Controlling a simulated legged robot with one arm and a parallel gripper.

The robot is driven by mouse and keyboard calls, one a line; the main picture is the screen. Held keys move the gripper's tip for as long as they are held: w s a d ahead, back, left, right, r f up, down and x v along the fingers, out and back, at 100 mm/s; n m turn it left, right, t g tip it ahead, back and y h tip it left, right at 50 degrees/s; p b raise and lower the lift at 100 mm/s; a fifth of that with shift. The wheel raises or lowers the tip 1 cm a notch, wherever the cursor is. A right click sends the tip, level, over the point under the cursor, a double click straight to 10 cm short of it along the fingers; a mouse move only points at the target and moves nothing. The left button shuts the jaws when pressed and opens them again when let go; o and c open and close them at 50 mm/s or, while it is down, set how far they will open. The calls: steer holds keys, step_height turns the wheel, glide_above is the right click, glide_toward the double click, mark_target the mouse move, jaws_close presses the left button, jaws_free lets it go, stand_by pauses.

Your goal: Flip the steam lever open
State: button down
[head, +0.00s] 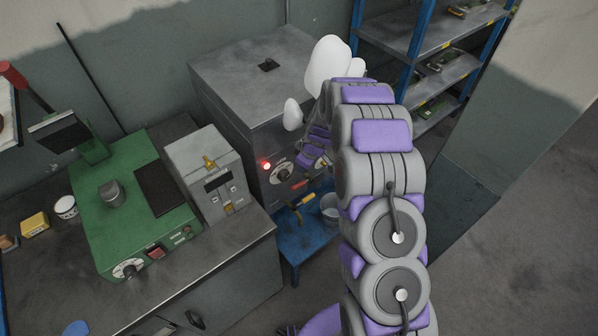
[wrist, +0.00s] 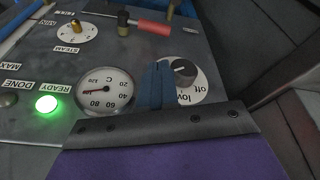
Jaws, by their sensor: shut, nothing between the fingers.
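In the wrist view a control panel fills the upper part, its lettering upside down. A red-handled lever (wrist: 152,27) with a dark, hammer-like end lies near the top. Left of it is a round dial with a small brass pointer (wrist: 75,27), lettered STEAM. I cannot tell which of the two is the steam lever. My gripper (wrist: 158,70) is shut and empty. Its blue fingers lie between a round gauge (wrist: 105,90) and a black knob (wrist: 184,72) lettered off and low, apart from the red handle. In the head view my arm partly hides the panel.
A green READY lamp (wrist: 47,104) is lit. In the head view the grey cabinet (head: 258,75) stands behind a green machine (head: 130,200) and a small grey box (head: 205,170) on a bench. A bucket (head: 330,208) stands on a blue stand. Blue shelving (head: 405,45) stands at right.

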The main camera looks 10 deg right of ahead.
steer(key=v, duration=0.6)
steer(key=shift+p, duration=0.4)
